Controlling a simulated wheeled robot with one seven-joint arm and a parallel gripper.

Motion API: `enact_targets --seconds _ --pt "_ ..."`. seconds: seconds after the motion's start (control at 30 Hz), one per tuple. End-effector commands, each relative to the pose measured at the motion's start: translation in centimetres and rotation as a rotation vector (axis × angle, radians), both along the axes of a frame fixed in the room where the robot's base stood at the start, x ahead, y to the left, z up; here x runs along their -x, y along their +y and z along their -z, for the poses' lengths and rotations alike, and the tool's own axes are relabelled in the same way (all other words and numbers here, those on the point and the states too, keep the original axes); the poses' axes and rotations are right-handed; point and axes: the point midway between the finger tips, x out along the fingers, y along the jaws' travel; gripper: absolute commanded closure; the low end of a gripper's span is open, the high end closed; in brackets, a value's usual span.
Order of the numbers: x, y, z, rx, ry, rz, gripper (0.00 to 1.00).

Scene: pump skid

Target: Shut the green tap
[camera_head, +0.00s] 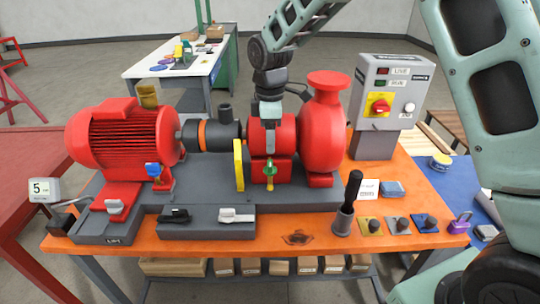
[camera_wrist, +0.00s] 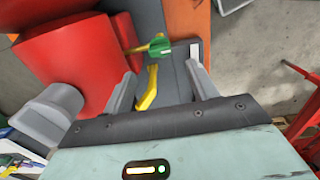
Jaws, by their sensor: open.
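The green tap (camera_head: 270,172) sits on the front of the red pump, low down, with yellow ends above and below its green handle. It also shows in the wrist view (camera_wrist: 160,47), ahead of my fingers, with a yellow stem at its left. My gripper (camera_head: 269,145) hangs down in front of the pump, just above the tap. In the wrist view my gripper (camera_wrist: 163,80) is open, its grey fingers apart, and nothing is held. The tap lies beyond the fingertips there and does not appear touched. The exact gap is hard to judge.
A yellow plate (camera_head: 239,165) stands left of the tap; a yellow piece (camera_wrist: 148,87) shows between my fingers. The red pump (camera_head: 325,130) is behind, the red motor (camera_head: 120,140) left. A black-handled tool (camera_head: 348,205) stands right. A blue tap (camera_head: 153,170) is further left.

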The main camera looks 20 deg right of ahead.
Motion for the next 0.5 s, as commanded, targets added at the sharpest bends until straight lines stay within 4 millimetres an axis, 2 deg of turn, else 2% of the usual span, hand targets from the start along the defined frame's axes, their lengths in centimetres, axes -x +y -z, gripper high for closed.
enact_targets --seconds 0.23,0.5 --pt "0.1 0.0 4.7 0.001 0.006 0.001 0.42" --pt "0.0 0.0 7.3 0.0 0.001 0.0 0.42"
